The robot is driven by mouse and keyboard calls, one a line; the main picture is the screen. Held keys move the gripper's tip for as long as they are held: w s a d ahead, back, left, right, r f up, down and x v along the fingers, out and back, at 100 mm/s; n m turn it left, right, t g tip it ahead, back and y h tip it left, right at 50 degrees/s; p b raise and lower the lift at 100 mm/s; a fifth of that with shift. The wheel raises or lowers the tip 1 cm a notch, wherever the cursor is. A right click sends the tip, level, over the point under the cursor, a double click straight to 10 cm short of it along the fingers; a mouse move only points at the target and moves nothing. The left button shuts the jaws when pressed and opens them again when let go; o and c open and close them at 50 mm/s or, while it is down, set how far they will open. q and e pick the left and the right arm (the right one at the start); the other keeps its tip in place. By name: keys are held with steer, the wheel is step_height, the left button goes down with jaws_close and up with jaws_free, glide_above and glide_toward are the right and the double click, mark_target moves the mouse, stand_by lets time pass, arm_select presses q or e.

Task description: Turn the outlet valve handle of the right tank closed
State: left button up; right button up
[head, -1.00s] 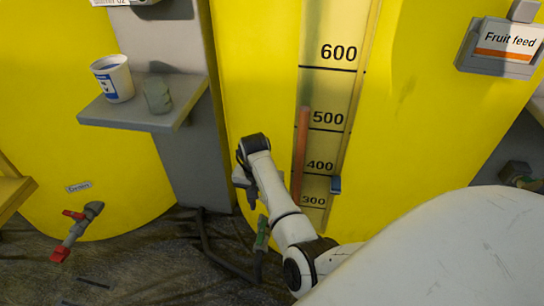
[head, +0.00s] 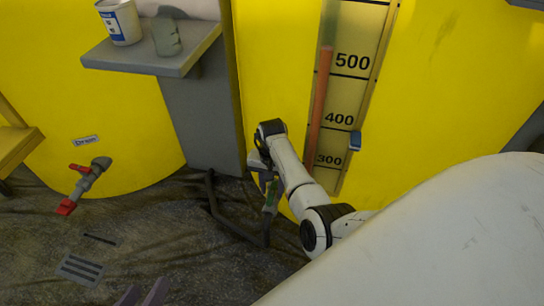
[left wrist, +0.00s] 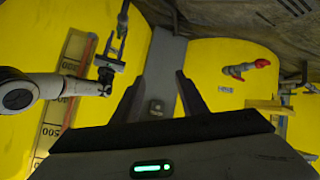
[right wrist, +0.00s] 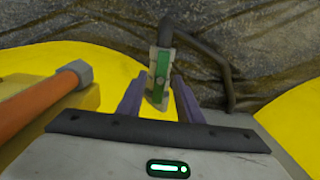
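The right tank (head: 420,130) is yellow with a level scale. Its outlet valve has a green handle (head: 271,193), low in front of the tank; the handle also shows in the right wrist view (right wrist: 161,75) on a grey valve body joined to a dark pipe. My right gripper (head: 264,182) is at the valve. In the right wrist view its fingers (right wrist: 159,100) are open, one on each side of the handle's near end, with gaps visible. My left gripper (head: 142,296) is low at the bottom edge; in the left wrist view (left wrist: 157,85) it is open and empty.
A drain valve with red handles (head: 78,182) is on the left tank (head: 120,130). A grey shelf (head: 140,57) holds a white bucket (head: 120,22) and a grey-green object (head: 166,35). A dark bent pipe (head: 230,220) runs beside the green-handled valve. A floor grate (head: 80,270) lies at lower left.

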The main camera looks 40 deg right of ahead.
steer(key=shift+c, duration=0.2)
jaws_close()
